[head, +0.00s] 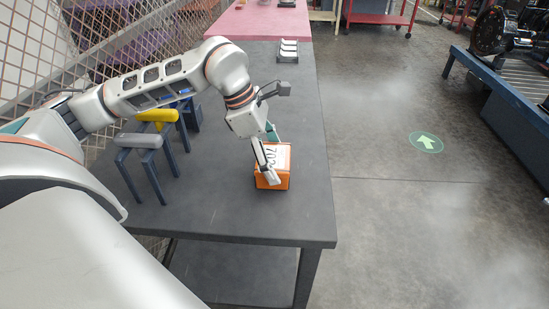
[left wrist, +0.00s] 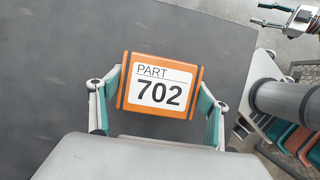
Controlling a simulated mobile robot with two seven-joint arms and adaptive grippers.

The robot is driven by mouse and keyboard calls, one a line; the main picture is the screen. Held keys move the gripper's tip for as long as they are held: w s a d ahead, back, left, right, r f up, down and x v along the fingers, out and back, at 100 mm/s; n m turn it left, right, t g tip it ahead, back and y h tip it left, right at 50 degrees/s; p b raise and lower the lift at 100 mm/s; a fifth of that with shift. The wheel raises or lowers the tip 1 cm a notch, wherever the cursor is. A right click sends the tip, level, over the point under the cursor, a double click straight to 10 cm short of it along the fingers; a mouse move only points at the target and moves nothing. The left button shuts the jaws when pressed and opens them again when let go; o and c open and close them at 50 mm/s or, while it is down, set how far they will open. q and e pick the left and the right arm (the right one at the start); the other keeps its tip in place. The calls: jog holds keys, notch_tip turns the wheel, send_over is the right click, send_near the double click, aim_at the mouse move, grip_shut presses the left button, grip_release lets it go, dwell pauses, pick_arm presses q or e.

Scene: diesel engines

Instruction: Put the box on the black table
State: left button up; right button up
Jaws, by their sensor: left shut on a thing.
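The orange box (head: 283,181) with a white label is at the black table (head: 225,213), over the right part of its top. In the left wrist view the box (left wrist: 159,127) shows its label "PART 702" upright between the fingers. My left gripper (head: 271,166) is shut on the box, with one finger on each side; it also shows in the left wrist view (left wrist: 160,112). The box looks to be at the tabletop, but I cannot tell whether its underside touches.
A rack with grey and yellow rolls (head: 158,115) stands on the table left of the box. White-topped parts (head: 288,50) lie at the table's far end, before a pink table (head: 262,22). The tabletop in front of the box is clear. A mesh fence (head: 60,50) is at left.

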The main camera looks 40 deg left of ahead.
pick_arm(q)
jog(key=shift+r, duration=0.15)
jog(key=o, duration=1.5)
jog(key=shift+f, duration=0.2)
